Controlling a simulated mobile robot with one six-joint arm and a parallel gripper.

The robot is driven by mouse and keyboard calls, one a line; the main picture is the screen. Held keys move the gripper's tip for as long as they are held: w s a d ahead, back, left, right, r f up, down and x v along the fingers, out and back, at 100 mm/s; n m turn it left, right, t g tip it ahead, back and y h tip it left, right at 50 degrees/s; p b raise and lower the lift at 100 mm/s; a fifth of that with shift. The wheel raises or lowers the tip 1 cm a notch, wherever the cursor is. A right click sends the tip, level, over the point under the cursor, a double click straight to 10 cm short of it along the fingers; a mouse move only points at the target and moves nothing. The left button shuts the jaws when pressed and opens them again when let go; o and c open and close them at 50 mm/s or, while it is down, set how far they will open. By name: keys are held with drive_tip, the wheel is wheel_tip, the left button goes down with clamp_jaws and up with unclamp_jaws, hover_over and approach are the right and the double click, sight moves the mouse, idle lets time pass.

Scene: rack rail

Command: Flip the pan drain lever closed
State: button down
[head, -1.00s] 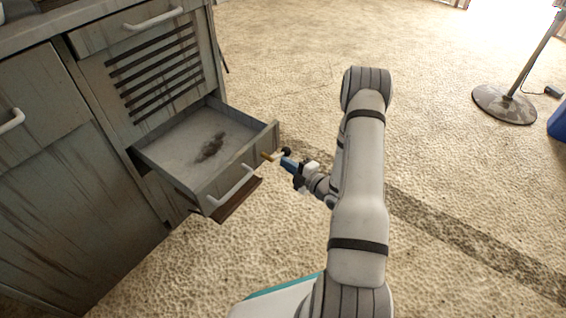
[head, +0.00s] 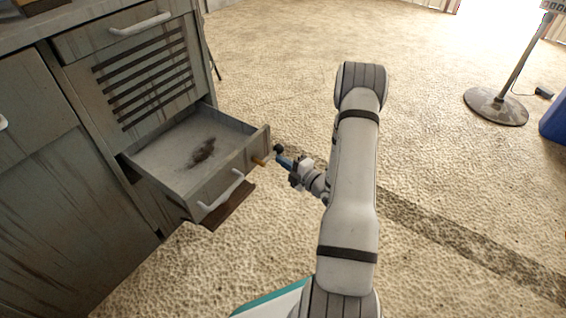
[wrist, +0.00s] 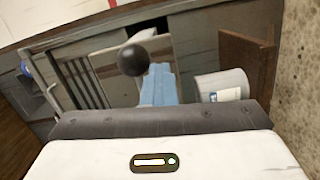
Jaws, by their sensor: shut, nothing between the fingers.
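The open pan (head: 160,158) is a grey drawer-like tray pulled out of the cabinet, with a dark stain on its floor. A brass fitting (head: 260,162) sticks out of its front wall near the right corner. The drain lever's black ball knob (head: 278,149) stands just beyond it; the knob also shows in the wrist view (wrist: 133,58). My gripper (head: 284,162) has blue fingers, shut and empty, right beside the knob. In the wrist view the fingers (wrist: 158,84) overlap the knob's right edge. I cannot tell whether they touch. The lever's arm is mostly hidden.
The worn grey cabinet (head: 75,120) fills the left, with a slotted vent above the pan. The pan has a white front handle (head: 221,190). A brown panel (head: 230,207) shows below it. A pale cylindrical container (wrist: 222,84) shows in the wrist view.

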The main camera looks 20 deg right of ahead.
drive_tip(key=s+d+f, duration=0.3)
drive_tip(key=s+f, duration=0.1)
drive_tip(key=s, duration=0.6)
drive_tip(key=shift+s+f, duration=0.2)
drive_tip(key=shift+s, duration=0.05)
idle(0.6)
